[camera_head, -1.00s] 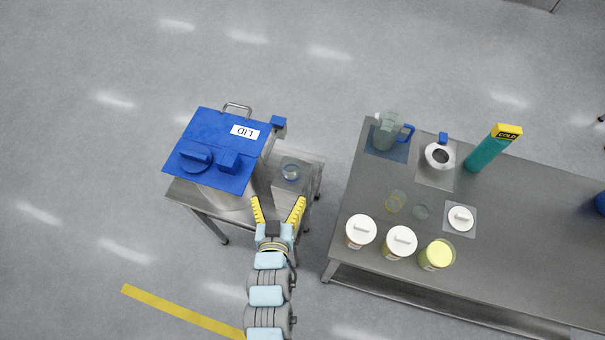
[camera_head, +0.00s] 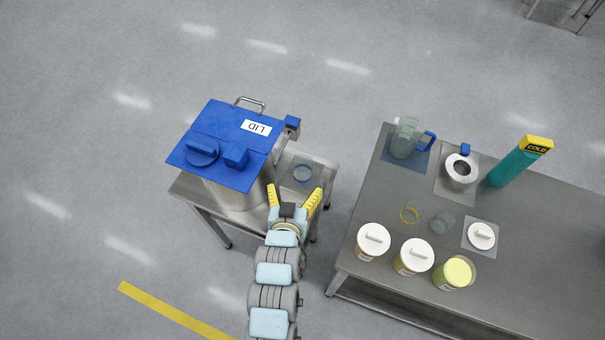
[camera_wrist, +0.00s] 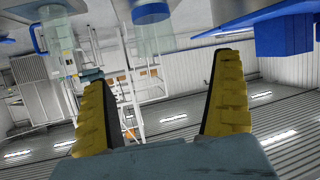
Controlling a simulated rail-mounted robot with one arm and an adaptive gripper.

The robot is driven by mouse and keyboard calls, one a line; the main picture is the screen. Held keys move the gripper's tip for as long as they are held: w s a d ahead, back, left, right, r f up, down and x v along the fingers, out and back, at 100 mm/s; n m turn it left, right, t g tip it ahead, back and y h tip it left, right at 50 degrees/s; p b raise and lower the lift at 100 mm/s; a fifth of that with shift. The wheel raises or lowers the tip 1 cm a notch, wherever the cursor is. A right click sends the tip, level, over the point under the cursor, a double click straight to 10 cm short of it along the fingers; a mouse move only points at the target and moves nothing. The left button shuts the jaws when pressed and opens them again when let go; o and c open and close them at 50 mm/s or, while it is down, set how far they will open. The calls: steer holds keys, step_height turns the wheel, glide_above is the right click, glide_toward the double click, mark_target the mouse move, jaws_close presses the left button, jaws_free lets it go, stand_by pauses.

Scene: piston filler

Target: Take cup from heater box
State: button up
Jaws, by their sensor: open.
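The heater box is a steel body (camera_head: 233,192) under a blue lid (camera_head: 222,130) marked LID, on a small steel table. In the wrist view, a clear cylinder with a blue part, seemingly this cup (camera_wrist: 153,38), shows beyond and between the finger tips of the gripper (camera_wrist: 161,68). The cup's contents cannot be made out.
The blue block (camera_head: 235,157) on the lid overhangs close left of my gripper. A larger steel table (camera_head: 355,285) stands right, past a gap. It holds a clear jug (camera_head: 405,140), white-lidded jars (camera_head: 373,241) and a teal COLD column (camera_head: 508,168).

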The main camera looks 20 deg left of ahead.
mark_target(300, 173)
steer(key=x, duration=0.5)
steer(key=shift+w+r, duration=0.1)
steer(key=shift+r, duration=0.05)
steer(key=shift+d+p+x, duration=0.2)
steer(key=shift+p+x, duration=0.25)
steer(key=shift+x, duration=0.45)
steer(key=x, duration=0.3)
steer(key=shift+r+p, duration=0.2)
steer(key=shift+p, duration=0.15)
steer(key=shift+w+a+f, duration=0.1)
steer(key=shift+w+f, duration=0.15)
steer(key=shift+w, duration=0.2)
steer(key=c, duration=1.2)
